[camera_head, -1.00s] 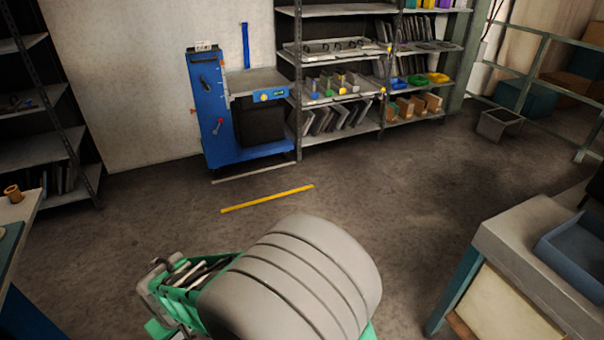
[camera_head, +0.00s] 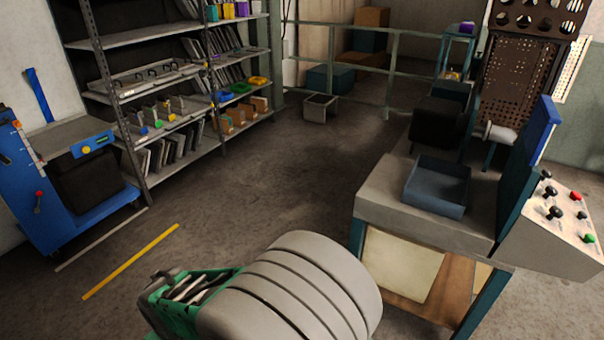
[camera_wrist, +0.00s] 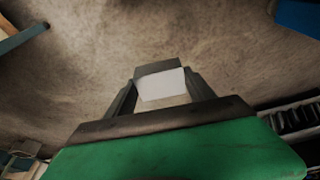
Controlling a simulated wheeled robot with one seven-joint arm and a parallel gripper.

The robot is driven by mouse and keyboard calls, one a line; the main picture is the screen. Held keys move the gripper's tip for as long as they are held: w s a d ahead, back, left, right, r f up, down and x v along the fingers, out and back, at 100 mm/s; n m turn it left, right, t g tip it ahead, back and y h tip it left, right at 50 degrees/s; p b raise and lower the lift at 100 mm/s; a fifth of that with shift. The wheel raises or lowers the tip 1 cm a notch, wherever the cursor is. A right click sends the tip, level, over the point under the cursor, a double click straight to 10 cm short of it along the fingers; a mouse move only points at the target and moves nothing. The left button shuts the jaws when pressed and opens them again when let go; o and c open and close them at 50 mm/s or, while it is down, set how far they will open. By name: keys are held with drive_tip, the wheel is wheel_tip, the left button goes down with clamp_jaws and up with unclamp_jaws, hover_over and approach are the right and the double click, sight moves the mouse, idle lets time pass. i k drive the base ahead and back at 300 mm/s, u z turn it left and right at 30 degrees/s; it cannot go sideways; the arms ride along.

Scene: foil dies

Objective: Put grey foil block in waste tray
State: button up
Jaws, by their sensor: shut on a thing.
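In the wrist view, my gripper (camera_wrist: 160,92) is shut on the grey foil block (camera_wrist: 162,84), which sits between the two fingertips with a pale face towards the camera. Bare floor shows beyond it. In the head view my own arm fills the bottom middle and hides the fingertips and the block. An empty blue-grey open tray (camera_head: 437,185), which may be the waste tray, stands on the grey bench at the right, apart from my arm.
The bench (camera_head: 420,223) carries a control panel (camera_head: 560,215) with knobs on its right. A blue machine (camera_head: 60,180) and loaded shelves (camera_head: 150,75) stand at the left. A grey bin (camera_head: 320,107) is on the floor at the back. The floor between is clear.

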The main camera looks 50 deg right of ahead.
sight(436, 190)
drive_tip(key=z, duration=2.8)
drive_tip(key=i, duration=0.6)
